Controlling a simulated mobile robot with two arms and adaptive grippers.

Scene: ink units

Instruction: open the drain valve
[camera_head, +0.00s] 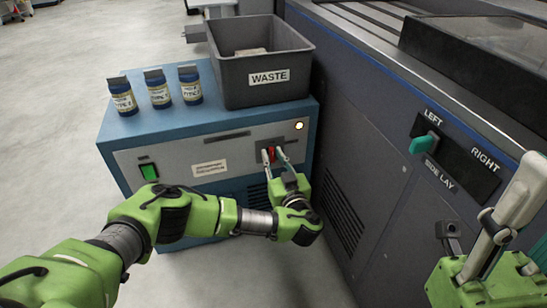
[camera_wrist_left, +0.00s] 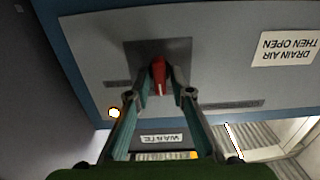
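The drain valve is a small red lever (camera_head: 271,154) on a grey plate on the blue cabinet's front. It also shows in the left wrist view (camera_wrist_left: 158,75), standing out from the plate between my fingertips. My left gripper (camera_head: 273,155) is at the valve, with one fingertip on each side of the lever. The fingers look partly spread in the left wrist view (camera_wrist_left: 158,82), with narrow gaps beside the lever; contact is not clear. My right gripper (camera_head: 512,200) is at the right edge, partly cut off, far from the valve.
A grey WASTE bin (camera_head: 262,92) and several blue bottles (camera_head: 159,92) stand on the blue cabinet (camera_head: 215,122). A green switch (camera_head: 149,172) and a lit lamp (camera_head: 299,126) are on its front. The large machine (camera_head: 365,165) with a teal lever (camera_head: 422,144) stands close on the right.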

